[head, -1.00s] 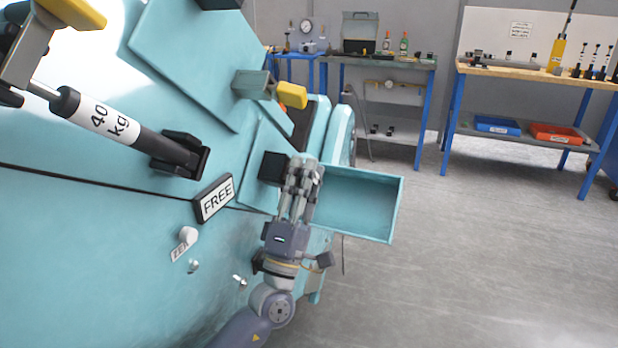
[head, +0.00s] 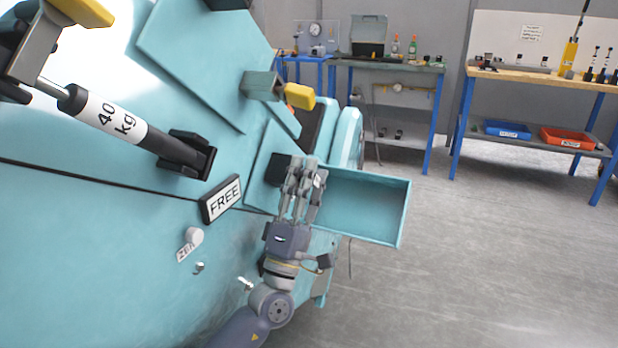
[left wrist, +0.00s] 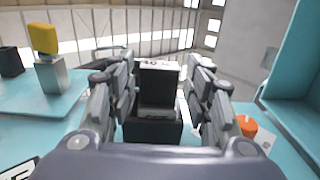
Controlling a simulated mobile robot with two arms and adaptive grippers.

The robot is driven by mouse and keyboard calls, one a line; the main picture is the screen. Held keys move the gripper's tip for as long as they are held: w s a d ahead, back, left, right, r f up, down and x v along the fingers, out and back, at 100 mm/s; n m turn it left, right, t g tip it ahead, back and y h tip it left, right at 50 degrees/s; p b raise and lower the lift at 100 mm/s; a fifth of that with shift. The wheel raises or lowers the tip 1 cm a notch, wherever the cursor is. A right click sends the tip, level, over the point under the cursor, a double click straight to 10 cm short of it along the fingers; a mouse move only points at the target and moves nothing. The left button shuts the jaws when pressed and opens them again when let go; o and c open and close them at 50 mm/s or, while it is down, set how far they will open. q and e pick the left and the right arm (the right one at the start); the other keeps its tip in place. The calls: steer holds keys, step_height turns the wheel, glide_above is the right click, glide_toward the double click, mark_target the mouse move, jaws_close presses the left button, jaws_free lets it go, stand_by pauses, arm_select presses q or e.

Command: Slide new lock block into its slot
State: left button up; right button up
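My left gripper (head: 303,192) is beside the machine, by the teal tray, its fingers pointing up and away. Whether the fingers press on the block or stand just clear is unclear. In the head view a black housing (head: 279,167) on the machine is just left of the fingertips. How far the block sits in any slot is hidden. My right gripper is not in view.
The open teal tray (head: 405,215) juts out right of my fingers. Above are a yellow-tipped lever (head: 299,96) and a 40 kg cylinder (head: 120,120); a FREE sign (head: 222,199) is left. Workbenches stand behind. The floor at right is clear.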

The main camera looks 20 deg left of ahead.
arm_select(q)
steer(key=shift+s+a+r+y, duration=0.15)
steer(key=shift+a+r+y, duration=0.05)
steer(key=shift+a+y, duration=0.1)
steer(key=v, duration=0.7)
steer(key=shift+d+f, duration=0.2)
steer(key=shift+f, duration=0.15)
steer(key=shift+s, duration=0.1)
